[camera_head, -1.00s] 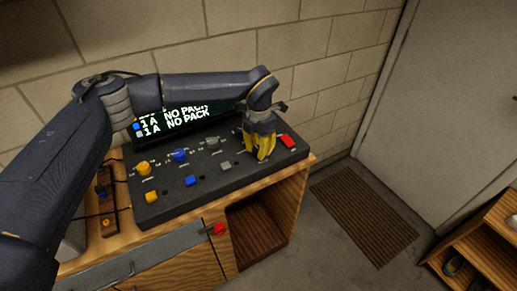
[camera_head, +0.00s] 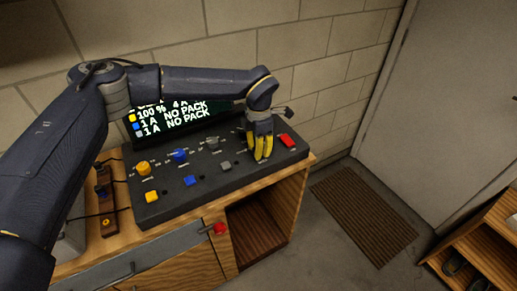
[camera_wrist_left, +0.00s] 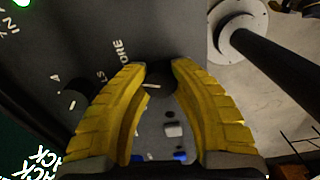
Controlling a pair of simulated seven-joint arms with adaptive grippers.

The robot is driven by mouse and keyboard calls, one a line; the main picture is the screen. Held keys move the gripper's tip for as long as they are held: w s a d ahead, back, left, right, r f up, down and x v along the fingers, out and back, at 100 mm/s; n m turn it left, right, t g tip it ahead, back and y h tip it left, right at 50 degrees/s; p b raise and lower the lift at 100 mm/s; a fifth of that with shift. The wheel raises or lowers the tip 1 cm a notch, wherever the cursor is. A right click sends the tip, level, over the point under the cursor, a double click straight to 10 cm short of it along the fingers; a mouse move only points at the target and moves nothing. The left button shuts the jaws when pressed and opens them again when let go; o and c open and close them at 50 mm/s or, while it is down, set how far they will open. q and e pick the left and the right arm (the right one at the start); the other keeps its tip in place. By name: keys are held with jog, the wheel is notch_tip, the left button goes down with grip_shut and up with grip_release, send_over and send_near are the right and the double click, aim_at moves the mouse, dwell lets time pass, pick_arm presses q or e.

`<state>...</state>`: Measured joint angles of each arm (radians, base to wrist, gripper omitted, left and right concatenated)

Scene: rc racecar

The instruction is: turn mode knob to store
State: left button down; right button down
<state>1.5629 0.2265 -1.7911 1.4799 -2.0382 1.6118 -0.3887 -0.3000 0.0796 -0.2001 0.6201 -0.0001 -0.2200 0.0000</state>
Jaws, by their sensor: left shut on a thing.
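The dark mode knob (camera_wrist_left: 160,82) shows between the yellow fingertips in the left wrist view, with a pale pointer line on it. Printed letters ending in "ORE" (camera_wrist_left: 118,46) stand just beside it on the panel. My left gripper (camera_head: 263,157) is at the right part of the dark control panel (camera_head: 165,211), pointing down, with its fingers shut around the knob; it also shows in the left wrist view (camera_wrist_left: 160,68). In the head view the fingers hide the knob. My right gripper is not in view.
Yellow (camera_head: 143,168), blue (camera_head: 180,155) and grey (camera_head: 212,143) knobs stand to the left, with square buttons in front. A red button (camera_head: 287,140) is close right of the gripper. A lit screen (camera_head: 170,117) stands behind, partly covered by my arm.

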pick_arm(q)
jog(key=shift+d, duration=0.1)
jog(key=c, duration=1)
grip_release()
notch_tip(320, 180, up, 12)
